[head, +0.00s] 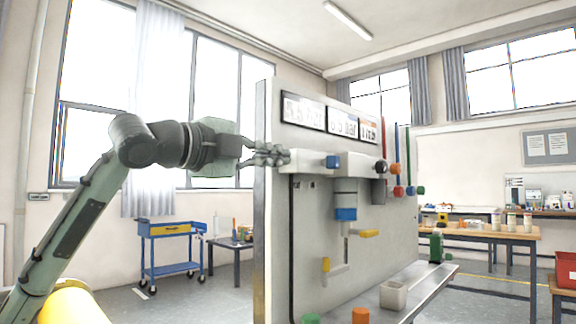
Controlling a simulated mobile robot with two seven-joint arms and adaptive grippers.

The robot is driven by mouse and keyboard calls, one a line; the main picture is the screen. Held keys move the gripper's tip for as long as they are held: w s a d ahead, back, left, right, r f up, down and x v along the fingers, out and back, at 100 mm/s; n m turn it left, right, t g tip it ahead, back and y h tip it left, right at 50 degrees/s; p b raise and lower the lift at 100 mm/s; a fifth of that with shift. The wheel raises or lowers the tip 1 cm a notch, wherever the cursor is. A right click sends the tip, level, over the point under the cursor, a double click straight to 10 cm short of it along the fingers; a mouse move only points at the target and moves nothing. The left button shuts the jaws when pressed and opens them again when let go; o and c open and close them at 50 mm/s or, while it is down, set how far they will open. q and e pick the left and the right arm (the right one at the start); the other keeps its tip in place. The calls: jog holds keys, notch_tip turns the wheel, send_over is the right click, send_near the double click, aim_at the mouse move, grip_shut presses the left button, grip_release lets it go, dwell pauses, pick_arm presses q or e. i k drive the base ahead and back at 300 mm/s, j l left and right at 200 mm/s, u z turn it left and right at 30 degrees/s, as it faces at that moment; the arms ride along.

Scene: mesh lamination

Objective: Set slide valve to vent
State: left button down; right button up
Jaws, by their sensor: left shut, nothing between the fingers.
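A grey panel (375,245) stands upright in the middle of the head view. Near its upper left is a white horizontal block (308,161) with a blue end piece (333,162); it may be the slide valve, but I cannot read its marking or position. My left gripper (281,156) reaches in from the left, its fingers shut and empty at the block's left end. I cannot tell whether they touch it. The fingers overlap the panel's left edge. My right gripper is out of view.
Below the block are a blue-banded cylinder (346,200) and yellow handles (369,233). A blue cart (170,250) stands behind at left.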

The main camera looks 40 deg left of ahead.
aim_at(332, 161)
jog(key=k+l, duration=0.8)
jog(key=l, duration=0.05)
